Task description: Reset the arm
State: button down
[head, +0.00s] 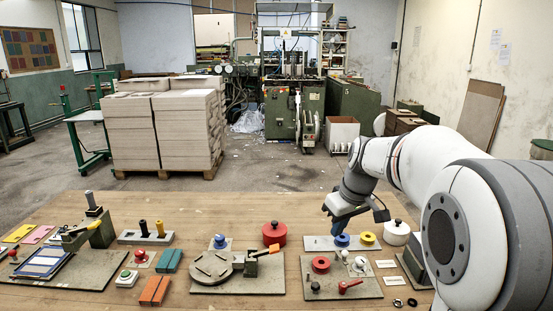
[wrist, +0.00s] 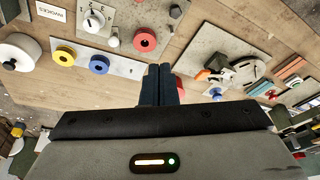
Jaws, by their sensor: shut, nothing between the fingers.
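My arm (head: 415,165) reaches in from the right side of the head view and bends down over the bench. My gripper (head: 336,223) points down above the back right part of the bench, just over the blue ring (head: 342,240) in that view. In the wrist view my gripper (wrist: 163,78) shows its two dark fingers side by side, shut and empty. There the blue ring (wrist: 99,64) lies apart from the fingers, to their left, on a pale strip with the yellow ring (wrist: 64,55).
A white lidded pot (head: 397,233) and a plate with a red ring (head: 321,265) and red handle stand near my arm. A red pot (head: 274,234), a round fixture (head: 211,268) and a toggle clamp lie further left. Bare bench shows at the front centre.

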jog(key=s+a+f+m+p, duration=0.1)
jog(key=s+m, duration=0.1)
jog(key=s, duration=1)
jog(key=s+a+f+m+h+p, duration=0.1)
jog(key=s+m+p, duration=0.1)
jog(key=s, duration=1)
jog(key=shift+f+m+h, duration=0.25)
jog(key=shift+m+h, duration=0.05)
jog(key=shift+m, duration=0.4)
jog(key=c, duration=2.1)
grip_release()
jog(key=shift+a, duration=0.1)
